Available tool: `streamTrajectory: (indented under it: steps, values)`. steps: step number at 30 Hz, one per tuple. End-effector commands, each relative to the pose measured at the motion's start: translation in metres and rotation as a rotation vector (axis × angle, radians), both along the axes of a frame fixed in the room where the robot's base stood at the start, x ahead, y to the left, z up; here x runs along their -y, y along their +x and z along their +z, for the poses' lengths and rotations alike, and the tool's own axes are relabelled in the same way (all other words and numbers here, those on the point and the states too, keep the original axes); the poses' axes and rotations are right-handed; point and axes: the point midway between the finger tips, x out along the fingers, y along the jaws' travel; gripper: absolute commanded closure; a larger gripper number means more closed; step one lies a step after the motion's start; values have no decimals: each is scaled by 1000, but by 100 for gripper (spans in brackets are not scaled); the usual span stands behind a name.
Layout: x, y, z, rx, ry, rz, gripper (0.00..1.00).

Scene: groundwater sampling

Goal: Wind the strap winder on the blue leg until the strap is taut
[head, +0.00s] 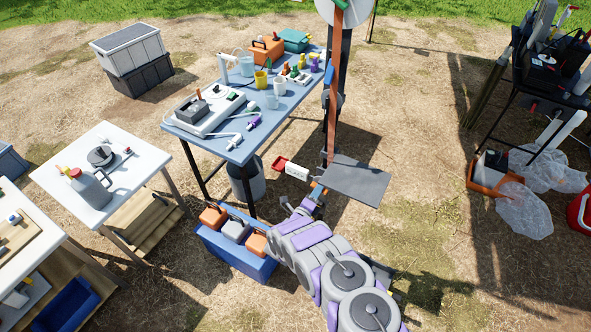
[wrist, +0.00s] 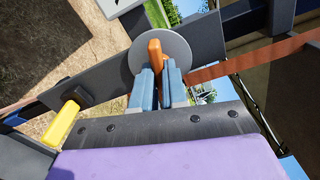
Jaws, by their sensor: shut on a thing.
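In the wrist view, my gripper (wrist: 158,72) has its two blue fingers closed around an upright orange handle (wrist: 155,48). The handle stands in front of a round grey disc (wrist: 183,48), which looks like part of the strap winder. An orange-brown strap (wrist: 250,64) runs from beside the disc to the upper right, and its visible stretch looks nearly straight. In the head view, the strap (head: 335,90) runs steeply up beside a dark post. My gripper (head: 316,193) is low by that post, with the winder mostly hidden. I cannot clearly pick out the blue leg.
A dark grey plate (head: 355,181) and a red-and-white piece (head: 291,168) are close to my gripper. A cluttered blue table (head: 205,148) stands behind it. A blue crate (head: 240,262) with orange and grey cans is left of my arm.

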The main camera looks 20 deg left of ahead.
Motion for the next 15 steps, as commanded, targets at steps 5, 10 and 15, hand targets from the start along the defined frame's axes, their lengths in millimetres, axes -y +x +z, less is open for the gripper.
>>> streamTrajectory:
  steps: [5, 10, 15]
  values:
    - [-1, -4, -2, -7, 90, 7, 100]
    - [-1, -4, -2, 3, 214, 4, 100]
    - [-2, -3, -7, 20, 385, 5, 100]
